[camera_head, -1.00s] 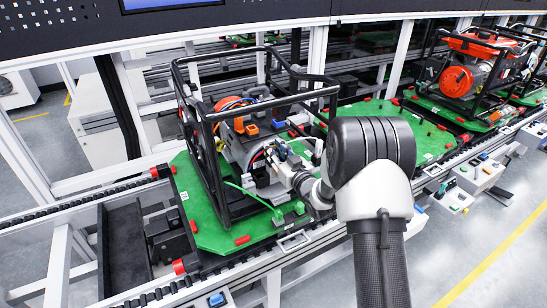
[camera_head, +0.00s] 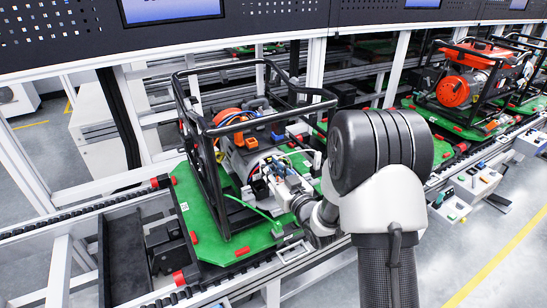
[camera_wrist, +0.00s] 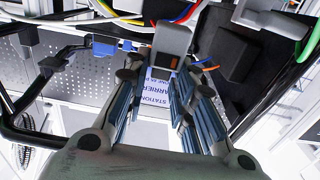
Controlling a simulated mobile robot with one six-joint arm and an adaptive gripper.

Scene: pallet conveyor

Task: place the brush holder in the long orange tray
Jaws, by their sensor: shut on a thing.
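My gripper (camera_wrist: 163,78) shows large in the wrist view. Its fingers are closed on a small grey block with an orange spot, which I take to be the brush holder (camera_wrist: 174,40). The block stands out beyond the fingertips, close to coloured wires and a black box. In the head view my arm's wrist reaches to the front of the black-framed generator (camera_head: 225,150), and the fingers and block are not clear there. I cannot make out a long orange tray in either view.
The generator sits on a green pallet (camera_head: 205,222) on the conveyor (camera_head: 75,210), with black frame bars around it. Another orange generator (camera_head: 462,85) stands at the right. Small control boxes (camera_head: 470,185) line the conveyor's front edge. The floor at right is open.

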